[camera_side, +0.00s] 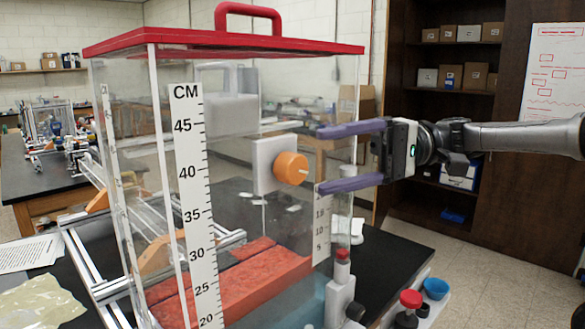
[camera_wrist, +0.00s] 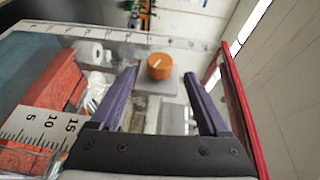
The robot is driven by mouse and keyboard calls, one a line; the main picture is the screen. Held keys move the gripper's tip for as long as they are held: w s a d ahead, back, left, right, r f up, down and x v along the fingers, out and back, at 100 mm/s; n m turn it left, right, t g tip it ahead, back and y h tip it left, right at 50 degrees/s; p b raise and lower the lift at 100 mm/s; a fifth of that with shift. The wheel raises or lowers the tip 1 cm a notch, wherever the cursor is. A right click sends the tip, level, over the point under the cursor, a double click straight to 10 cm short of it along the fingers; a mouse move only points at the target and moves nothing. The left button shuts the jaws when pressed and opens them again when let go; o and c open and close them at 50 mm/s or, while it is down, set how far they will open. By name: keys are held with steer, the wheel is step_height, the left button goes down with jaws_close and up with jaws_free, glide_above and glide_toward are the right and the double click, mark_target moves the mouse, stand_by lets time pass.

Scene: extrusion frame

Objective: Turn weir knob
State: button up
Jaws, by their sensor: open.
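The weir knob is an orange round knob (camera_side: 291,168) on a pale grey plate (camera_side: 262,165) at the clear tank's wall. It carries a light line on its face. In the wrist view the knob (camera_wrist: 160,67) lies ahead of my fingertips, between the lines of the two fingers. My gripper (camera_side: 322,159) has two purple fingers spread wide, one above and one below the knob's height in the side view. The fingertips stand a little to the right of the knob, apart from it. My gripper is open and empty in the wrist view (camera_wrist: 160,75).
The clear tank has a red lid (camera_side: 225,42) with a handle and a centimetre scale (camera_side: 195,200). Red blocks (camera_side: 235,280) lie inside.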

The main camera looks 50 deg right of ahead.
mark_target(293, 184)
steer(key=shift+x, duration=3.3)
jaws_close()
steer(key=m+t+y, duration=0.1)
steer(key=m+y, duration=0.1)
steer(key=y, duration=0.1)
steer(key=shift+y, duration=0.4)
steer(key=shift+m+t+y, duration=1.1)
steer(key=shift+t, duration=0.5)
steer(key=shift+r, duration=0.1)
